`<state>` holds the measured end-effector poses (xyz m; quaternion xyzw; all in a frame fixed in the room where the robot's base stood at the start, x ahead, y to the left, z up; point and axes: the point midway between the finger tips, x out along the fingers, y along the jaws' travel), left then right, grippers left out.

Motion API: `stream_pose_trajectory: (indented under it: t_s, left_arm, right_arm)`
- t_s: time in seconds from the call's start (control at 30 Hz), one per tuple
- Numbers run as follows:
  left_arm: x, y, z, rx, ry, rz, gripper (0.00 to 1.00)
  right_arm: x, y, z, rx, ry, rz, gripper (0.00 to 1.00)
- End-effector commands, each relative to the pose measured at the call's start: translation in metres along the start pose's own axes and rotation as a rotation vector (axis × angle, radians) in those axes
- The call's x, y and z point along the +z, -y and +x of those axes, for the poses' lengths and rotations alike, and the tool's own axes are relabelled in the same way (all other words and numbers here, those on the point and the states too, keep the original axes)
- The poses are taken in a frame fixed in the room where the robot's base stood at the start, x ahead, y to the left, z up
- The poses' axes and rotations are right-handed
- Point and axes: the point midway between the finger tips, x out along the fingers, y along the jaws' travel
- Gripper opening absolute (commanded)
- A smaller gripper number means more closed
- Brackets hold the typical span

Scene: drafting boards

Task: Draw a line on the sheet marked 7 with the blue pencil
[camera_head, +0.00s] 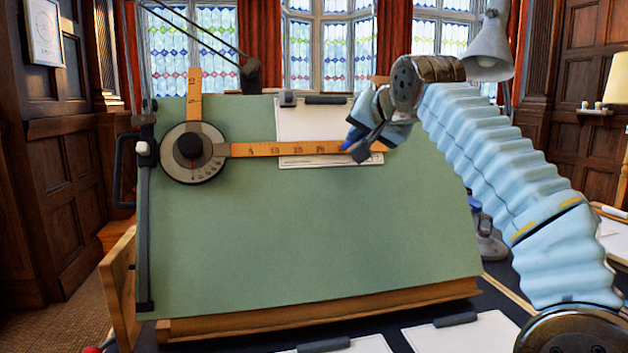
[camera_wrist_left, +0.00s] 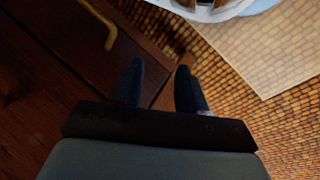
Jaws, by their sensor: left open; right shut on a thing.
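A white sheet (camera_head: 302,122) is clipped near the top of the green drafting board (camera_head: 300,230). No number can be read on it. The wooden ruler arm (camera_head: 265,149) of the drafting machine lies across its lower part. My right gripper (camera_head: 354,149) is over the sheet's right side at the ruler and is shut on the blue pencil (camera_head: 346,145), of which only a small blue bit shows. Whether the pencil touches the paper cannot be told. My left gripper (camera_wrist_left: 159,78) shows in the left wrist view, open and empty, above the floor beside dark wood.
The round protractor head (camera_head: 177,168) sits at the board's upper left on a vertical rail (camera_head: 144,230). More clipped sheets (camera_head: 468,334) lie on the dark surface in front. A grey lamp (camera_head: 488,50) hangs at the upper right. The board's lower part is clear.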

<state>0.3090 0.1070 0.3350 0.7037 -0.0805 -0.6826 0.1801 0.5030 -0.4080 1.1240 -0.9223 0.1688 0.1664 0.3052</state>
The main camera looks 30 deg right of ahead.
Motion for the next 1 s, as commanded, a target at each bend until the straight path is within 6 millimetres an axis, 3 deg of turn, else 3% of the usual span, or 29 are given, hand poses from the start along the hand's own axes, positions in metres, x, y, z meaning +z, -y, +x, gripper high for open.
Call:
stream_pose_trajectory:
  t_s: [0.1,0.3,0.67,1.0]
  left_arm:
    - [0.000,-0.001,-0.001,0.000,0.000,0.000,0.41]
    - [0.000,0.000,0.000,0.000,0.000,0.000,0.41]
    - [0.000,0.003,0.006,-0.001,-0.001,-0.001,0.41]
    - [0.000,0.001,0.002,0.000,0.000,0.000,0.41]
  right_arm:
    - [-0.026,-0.007,-0.012,0.002,-0.077,0.019,0.00]
    - [-0.041,-0.011,-0.018,0.004,-0.122,0.028,0.00]
    - [-0.037,-0.014,0.022,0.003,-0.120,0.029,0.00]
    - [-0.012,0.029,0.023,0.001,-0.119,0.025,0.00]
